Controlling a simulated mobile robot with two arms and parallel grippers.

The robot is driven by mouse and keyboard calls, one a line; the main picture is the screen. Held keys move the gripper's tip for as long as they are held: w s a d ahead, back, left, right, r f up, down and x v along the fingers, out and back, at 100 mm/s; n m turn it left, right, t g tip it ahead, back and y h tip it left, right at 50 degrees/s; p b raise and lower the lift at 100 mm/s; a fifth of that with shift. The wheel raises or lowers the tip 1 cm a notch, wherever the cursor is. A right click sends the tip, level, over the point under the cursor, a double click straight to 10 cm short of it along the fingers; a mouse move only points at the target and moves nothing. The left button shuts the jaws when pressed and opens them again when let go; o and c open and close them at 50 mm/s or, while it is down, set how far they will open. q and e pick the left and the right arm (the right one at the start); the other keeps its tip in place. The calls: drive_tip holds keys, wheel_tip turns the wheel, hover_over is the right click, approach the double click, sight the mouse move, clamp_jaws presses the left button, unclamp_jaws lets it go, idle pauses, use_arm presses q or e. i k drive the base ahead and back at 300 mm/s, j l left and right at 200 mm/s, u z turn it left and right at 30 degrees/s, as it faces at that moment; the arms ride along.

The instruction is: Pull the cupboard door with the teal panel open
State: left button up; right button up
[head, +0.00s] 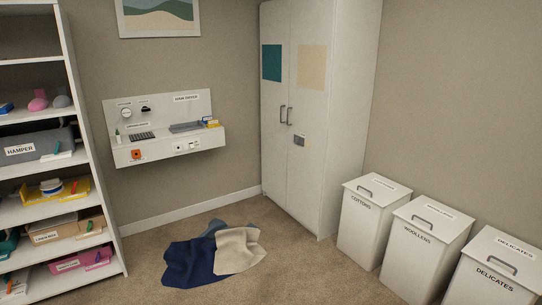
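The tall white cupboard (305,190) stands in the back corner and has two doors. Its left door (274,135) carries a teal panel (272,63) and a grey vertical bar handle (282,114). Its right door (308,180) carries a cream panel (312,66), a handle (290,116) and a small grey box with a pale label (300,141). Both doors look shut, with their handles side by side at the middle seam. Neither of my grippers is in view.
A heap of navy, grey and cream cloths (205,256) lies on the carpet in front and left of the cupboard. Several lidded laundry bins (367,225) line the right wall. A loaded shelf unit (100,160) stands left. A wall desk (165,147) is behind. Carpet right of the cloths is clear.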

sight(274, 17)
drive_tip(key=i, duration=0.7)
drive_tip(key=i+l+u, duration=0.1)
drive_tip(key=i, duration=0.55)
drive_tip(key=i+l, duration=0.1)
drive_tip(key=i, duration=0.6)
drive_tip(key=i+l+u, duration=0.1)
drive_tip(key=i, duration=0.6)
